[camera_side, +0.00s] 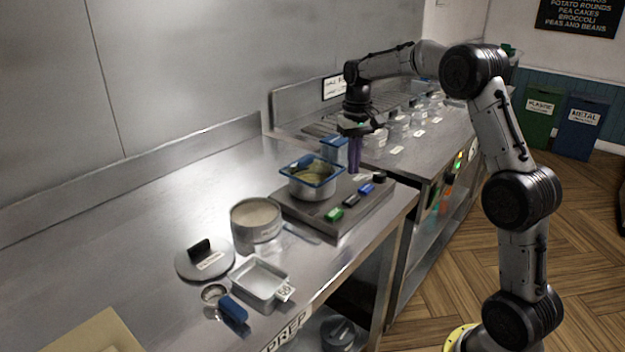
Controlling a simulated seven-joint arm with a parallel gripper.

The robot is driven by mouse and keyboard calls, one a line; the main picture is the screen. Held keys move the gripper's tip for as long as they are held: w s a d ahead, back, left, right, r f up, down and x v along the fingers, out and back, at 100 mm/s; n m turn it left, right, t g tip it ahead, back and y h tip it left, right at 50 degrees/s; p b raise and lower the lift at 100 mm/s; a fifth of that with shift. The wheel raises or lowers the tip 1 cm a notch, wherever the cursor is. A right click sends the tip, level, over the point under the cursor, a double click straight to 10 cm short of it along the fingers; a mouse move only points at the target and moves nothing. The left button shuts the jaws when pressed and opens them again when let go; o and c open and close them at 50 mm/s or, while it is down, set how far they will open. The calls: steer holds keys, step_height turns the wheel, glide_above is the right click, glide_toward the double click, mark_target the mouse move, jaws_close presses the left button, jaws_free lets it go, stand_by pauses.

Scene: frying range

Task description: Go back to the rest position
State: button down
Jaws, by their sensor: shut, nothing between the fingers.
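My gripper (354,168) points straight down with its purple fingers shut and nothing held. It hangs over or just behind the far right part of a grey board (326,222) on the steel counter, to the right of a steel pot with a blue rim (316,188). I cannot tell exactly how high the fingertips are above the surface. My arm reaches in from the right, arching above the back counter.
A steel canister (256,219), a lid with a black knob (205,262), a square tray (262,283) and a blue-handled tool (232,309) stand on the near counter. Small coloured blocks (335,214) lie on the board. Several clear tubs (398,126) line the back counter.

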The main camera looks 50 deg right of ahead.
steer(key=s+a+r+n+t, duration=0.3)
steer(key=s+a+r+t, duration=0.1)
steer(key=s+a+r, duration=0.85)
steer(key=s+a+f+n, duration=0.1)
steer(key=s+a+f, duration=0.2)
steer(key=s, duration=0.4)
steer(key=s+a+f+n+t, duration=0.1)
steer(key=s+a+f+n, duration=0.1)
steer(key=s+f, duration=0.3)
steer(key=s+a, duration=0.1)
steer(key=s, duration=0.1)
steer(key=shift+s+a+f+t, duration=0.25)
steer(key=shift+s+a+t, duration=0.05)
steer(key=shift+a, duration=0.1)
